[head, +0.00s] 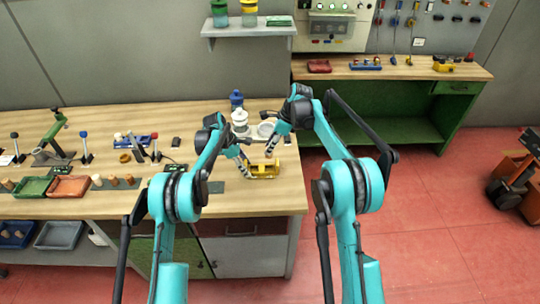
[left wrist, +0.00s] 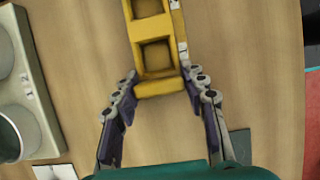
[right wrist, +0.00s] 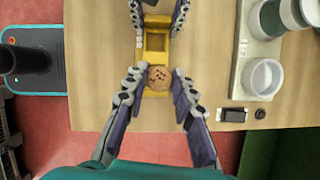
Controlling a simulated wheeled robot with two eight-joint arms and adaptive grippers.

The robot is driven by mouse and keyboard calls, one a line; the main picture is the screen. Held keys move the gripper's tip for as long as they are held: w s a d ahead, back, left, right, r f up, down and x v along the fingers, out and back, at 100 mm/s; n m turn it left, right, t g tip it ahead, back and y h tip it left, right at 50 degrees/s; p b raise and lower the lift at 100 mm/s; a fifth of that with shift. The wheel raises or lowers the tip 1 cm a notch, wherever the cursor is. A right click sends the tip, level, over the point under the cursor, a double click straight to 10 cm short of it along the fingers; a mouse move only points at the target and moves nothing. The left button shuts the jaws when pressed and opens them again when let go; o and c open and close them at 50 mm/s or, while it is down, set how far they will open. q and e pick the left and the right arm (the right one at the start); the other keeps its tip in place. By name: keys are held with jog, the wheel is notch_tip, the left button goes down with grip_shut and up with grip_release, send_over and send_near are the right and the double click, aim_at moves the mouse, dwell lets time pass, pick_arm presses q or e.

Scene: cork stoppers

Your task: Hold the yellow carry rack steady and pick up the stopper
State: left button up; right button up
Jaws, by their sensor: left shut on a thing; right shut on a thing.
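The yellow carry rack (head: 264,172) lies on the wooden workbench, with square compartments visible in the left wrist view (left wrist: 155,54). My left gripper (head: 246,168) is shut on one end of the rack, with its fingers on both sides of that end (left wrist: 163,82). The cork stopper (right wrist: 159,78) is round, brown and speckled, at the rack's other end. My right gripper (right wrist: 157,80) is shut on the stopper from both sides. In the right wrist view I cannot tell whether the stopper is seated or raised. In the head view the right gripper (head: 271,150) hides it.
A pale holder (right wrist: 247,62) with cups stands beside the rack. A small black device (right wrist: 232,115) lies near the bench edge. A green tray (head: 33,187) and a red tray (head: 70,187) lie farther left. Bare wood surrounds the rack.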

dwell(0.3)
pick_arm(q)
jog(key=o, duration=1.4)
jog(key=v, duration=1.2)
jog(key=shift+a, duration=0.1)
